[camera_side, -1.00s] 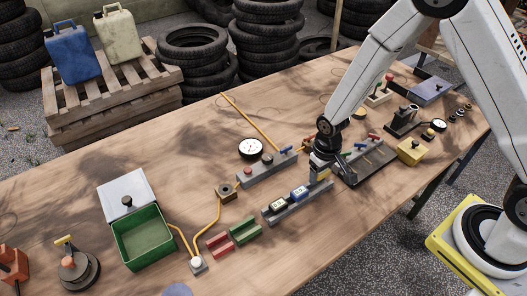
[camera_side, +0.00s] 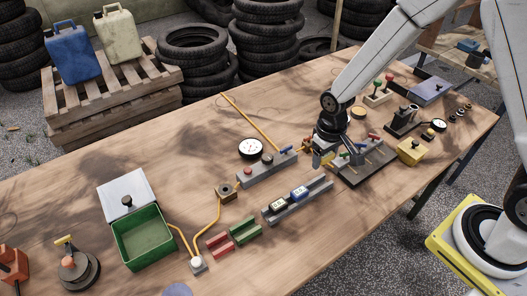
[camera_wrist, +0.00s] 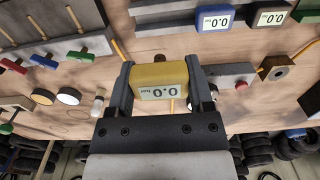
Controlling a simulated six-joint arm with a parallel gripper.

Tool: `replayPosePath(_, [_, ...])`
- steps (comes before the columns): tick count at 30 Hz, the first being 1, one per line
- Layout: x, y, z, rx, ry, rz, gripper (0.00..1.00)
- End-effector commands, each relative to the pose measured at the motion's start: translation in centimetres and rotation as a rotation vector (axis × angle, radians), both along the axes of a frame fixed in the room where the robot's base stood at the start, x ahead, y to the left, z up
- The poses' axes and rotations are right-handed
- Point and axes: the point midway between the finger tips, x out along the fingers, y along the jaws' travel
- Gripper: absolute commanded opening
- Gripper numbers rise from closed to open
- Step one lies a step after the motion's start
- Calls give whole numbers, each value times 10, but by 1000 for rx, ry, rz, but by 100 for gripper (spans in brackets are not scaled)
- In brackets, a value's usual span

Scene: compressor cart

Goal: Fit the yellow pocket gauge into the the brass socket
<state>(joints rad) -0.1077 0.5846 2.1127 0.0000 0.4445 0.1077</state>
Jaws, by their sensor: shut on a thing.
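The yellow pocket gauge (camera_wrist: 160,80) is between the two fingers of my gripper (camera_wrist: 159,92) in the wrist view, its display reading 0.0. My gripper is shut on its sides. In the side view my gripper (camera_side: 322,159) is above the table, behind the right end of the grey rack, with the yellow gauge (camera_side: 320,160) partly hidden by the fingers. The brass socket (camera_side: 227,197) is a square block with a round hole, on the table well to the left of my gripper. It also shows at the right in the wrist view (camera_wrist: 277,76). Gauge and socket are apart.
The grey rack (camera_side: 320,190) holds a blue gauge (camera_side: 299,193) and a black gauge (camera_side: 278,204). A grey manifold (camera_side: 255,175) with a round dial (camera_side: 251,149) stands between gripper and socket. A yellow hose (camera_side: 212,222) runs from the socket's side. A dark tray (camera_side: 364,172) lies right.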

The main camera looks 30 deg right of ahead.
Motion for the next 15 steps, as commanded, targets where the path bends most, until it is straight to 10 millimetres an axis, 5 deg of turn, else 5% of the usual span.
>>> replayPosePath(15, [11,8,-1,0,-1,1,8])
